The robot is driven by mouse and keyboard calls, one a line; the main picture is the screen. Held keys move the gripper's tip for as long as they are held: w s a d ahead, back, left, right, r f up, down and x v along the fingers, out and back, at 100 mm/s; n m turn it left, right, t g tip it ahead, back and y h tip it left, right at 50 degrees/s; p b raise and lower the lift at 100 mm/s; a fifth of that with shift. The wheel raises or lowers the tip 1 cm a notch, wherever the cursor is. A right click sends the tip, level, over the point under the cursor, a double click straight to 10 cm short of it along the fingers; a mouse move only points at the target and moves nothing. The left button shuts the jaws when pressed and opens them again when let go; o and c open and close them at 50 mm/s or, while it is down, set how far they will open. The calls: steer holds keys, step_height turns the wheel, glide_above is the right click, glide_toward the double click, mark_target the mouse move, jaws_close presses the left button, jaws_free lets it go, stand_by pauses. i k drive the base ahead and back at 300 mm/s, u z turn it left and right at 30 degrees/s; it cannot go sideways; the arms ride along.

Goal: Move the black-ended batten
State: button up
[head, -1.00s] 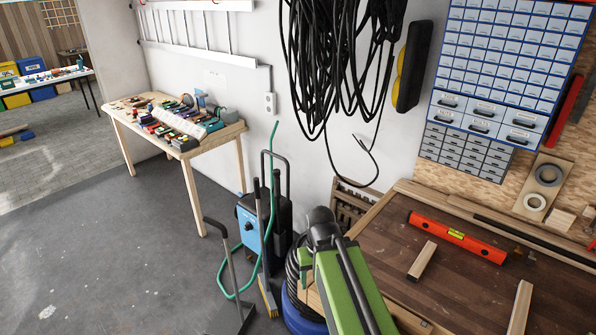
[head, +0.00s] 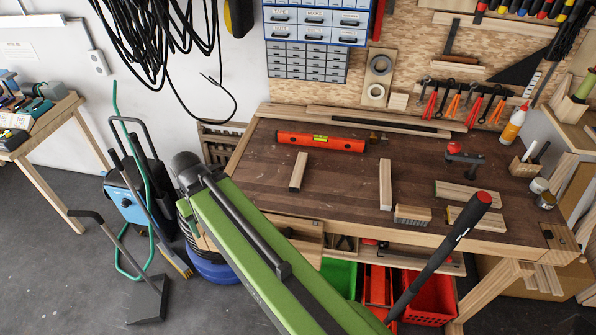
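Several pale wooden pieces lie on the brown workbench (head: 340,205). One short batten (head: 298,172) is left of the middle, below the red spirit level. A second, slightly longer batten (head: 385,185) lies near the middle. Two more pieces lie to the right, an upper one (head: 468,195) and a lower one (head: 468,217). My green arm crosses the lower left and middle.
A red spirit level (head: 320,142) lies toward the back left of the bench. A brush (head: 412,215) is at the front edge. A black clamp-like tool (head: 465,160) and a glue bottle (head: 515,122) stand right.

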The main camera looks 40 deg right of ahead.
mark_target(296, 185)
steer(key=u, duration=0.4)
steer(key=k, duration=1.4)
steer(key=u, duration=0.8)
steer(key=i, duration=1.1)
steer(key=z, duration=0.45)
steer(key=i, duration=1.3)
steer(key=z, duration=0.95)
steer(key=i, duration=0.25)
steer(key=z, duration=0.2)
steer(key=k, duration=0.85)
steer(key=z, duration=0.15)
steer(key=i, duration=1.3)
steer(key=u, duration=0.05)
